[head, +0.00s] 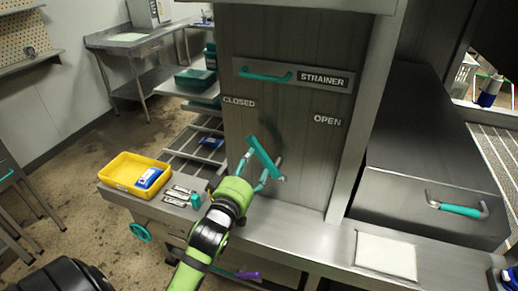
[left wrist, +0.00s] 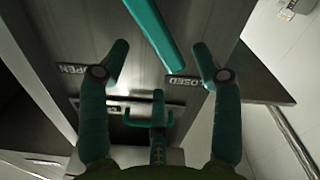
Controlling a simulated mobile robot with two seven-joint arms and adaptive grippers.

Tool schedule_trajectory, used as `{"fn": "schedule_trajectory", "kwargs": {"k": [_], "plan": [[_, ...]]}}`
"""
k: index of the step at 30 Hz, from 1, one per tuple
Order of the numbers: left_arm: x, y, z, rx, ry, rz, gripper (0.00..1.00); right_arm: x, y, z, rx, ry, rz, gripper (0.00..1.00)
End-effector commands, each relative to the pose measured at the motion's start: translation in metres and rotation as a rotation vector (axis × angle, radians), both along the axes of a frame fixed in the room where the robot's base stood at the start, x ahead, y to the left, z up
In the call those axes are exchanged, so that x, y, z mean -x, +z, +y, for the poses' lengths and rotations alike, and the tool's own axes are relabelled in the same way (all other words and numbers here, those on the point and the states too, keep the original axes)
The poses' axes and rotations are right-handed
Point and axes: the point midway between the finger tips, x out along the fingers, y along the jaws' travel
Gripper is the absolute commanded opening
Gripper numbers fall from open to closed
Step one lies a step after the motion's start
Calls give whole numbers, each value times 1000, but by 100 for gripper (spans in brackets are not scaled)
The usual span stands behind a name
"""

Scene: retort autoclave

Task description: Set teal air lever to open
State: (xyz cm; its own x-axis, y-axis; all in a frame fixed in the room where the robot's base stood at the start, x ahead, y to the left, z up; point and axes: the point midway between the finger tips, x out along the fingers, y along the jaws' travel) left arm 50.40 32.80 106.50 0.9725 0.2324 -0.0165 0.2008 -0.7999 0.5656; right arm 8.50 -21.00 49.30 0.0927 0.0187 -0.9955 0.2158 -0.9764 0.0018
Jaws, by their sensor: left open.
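The teal air lever (head: 264,158) is a straight bar in front of the grey panel (head: 300,180), below the CLOSED (head: 239,102) and OPEN (head: 327,120) labels. It slants, its upper end toward the CLOSED side. My left gripper (head: 262,170) is open at the lever's lower part, with fingers on both sides. In the left wrist view the lever (left wrist: 155,35) runs between and past the tips of the open left gripper (left wrist: 160,62); the CLOSED label (left wrist: 188,81) shows near its end. I cannot tell whether any finger touches it. My right gripper is not in view.
The teal STRAINER handle (head: 265,75) is above the lever. A yellow tray (head: 118,182) holding a blue-and-white item (head: 149,178) stands left on the metal ledge. A drawer with a teal handle (head: 459,210) and a white pad (head: 386,256) are right.

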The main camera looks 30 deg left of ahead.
Motion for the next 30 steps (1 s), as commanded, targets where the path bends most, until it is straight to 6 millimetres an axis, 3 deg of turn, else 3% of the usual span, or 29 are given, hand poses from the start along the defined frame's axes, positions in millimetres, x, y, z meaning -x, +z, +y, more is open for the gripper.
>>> {"fn": "schedule_trajectory", "kwargs": {"k": [3,15,26,28,30], "plan": [[-10,9,4,7,2,-25,65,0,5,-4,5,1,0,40],[-62,7,16,7,1,-20,65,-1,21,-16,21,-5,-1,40],[-68,5,17,7,1,-19,65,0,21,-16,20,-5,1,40],[-68,5,17,7,2,-18,45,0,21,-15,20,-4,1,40],[-68,5,17,6,1,-18,17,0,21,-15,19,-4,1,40]]}}
